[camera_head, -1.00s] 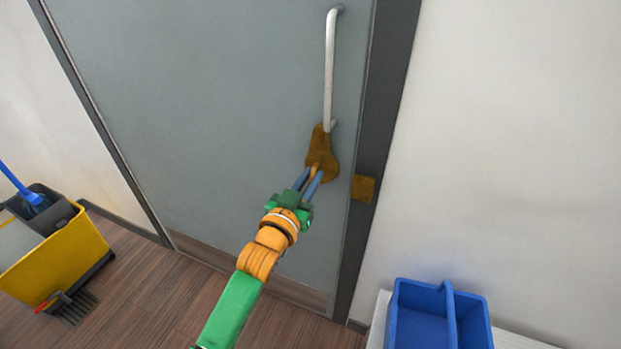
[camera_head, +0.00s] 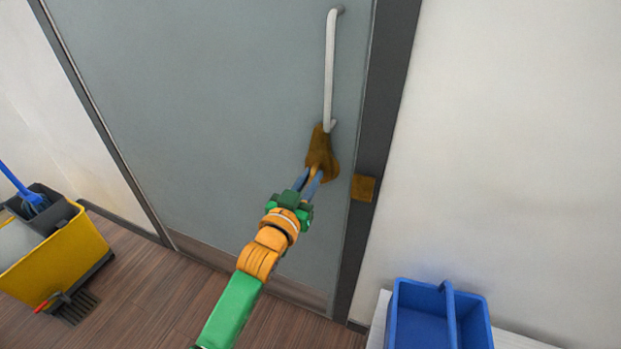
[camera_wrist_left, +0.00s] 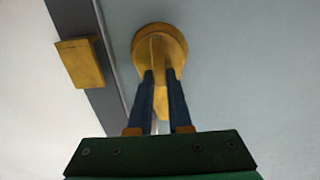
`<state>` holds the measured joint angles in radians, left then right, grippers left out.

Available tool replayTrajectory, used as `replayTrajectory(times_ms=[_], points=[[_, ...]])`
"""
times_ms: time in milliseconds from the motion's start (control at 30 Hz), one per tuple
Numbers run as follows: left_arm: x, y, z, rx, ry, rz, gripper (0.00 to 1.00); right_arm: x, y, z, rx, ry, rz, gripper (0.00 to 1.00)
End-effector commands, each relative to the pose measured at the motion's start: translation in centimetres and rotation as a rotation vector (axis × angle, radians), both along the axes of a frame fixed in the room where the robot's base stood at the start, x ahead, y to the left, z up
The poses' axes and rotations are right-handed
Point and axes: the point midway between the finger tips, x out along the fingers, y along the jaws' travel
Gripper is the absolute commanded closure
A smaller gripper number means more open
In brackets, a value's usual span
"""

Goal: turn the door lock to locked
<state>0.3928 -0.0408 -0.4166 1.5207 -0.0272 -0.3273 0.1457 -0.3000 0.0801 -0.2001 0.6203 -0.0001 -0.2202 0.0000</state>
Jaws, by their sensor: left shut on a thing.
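The door lock is a brass-brown piece (camera_head: 322,142) on the grey door, just below the silver handle. In the left wrist view it shows as a round brass plate (camera_wrist_left: 170,42) with a raised turn piece (camera_wrist_left: 159,85) standing out from its middle. My left gripper (camera_head: 314,178) reaches the lock from below. In the left wrist view its two dark blue fingers (camera_wrist_left: 161,82) lie on either side of the turn piece and are shut on it. The fingers hide part of the turn piece. My right gripper is not in view.
A silver bar handle (camera_head: 330,70) runs above the lock. A small brass plate (camera_head: 363,188) sits on the dark door frame, right of the lock. A yellow mop bucket (camera_head: 70,262) stands at the left. A blue caddy (camera_head: 420,318) sits on a white surface at the lower right.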

Motion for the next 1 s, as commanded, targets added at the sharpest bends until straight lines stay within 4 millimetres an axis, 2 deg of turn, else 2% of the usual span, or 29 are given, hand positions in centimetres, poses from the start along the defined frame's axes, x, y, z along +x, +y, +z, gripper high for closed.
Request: replayTrajectory(times_ms=[467,1000], points=[[-0.1,-0.1,0.0,0.076,-0.027,0.000,1.00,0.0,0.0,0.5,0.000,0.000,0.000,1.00],[-0.3,-0.8,-0.2,0.512,-0.209,-0.001,1.00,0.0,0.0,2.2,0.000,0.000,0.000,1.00]])
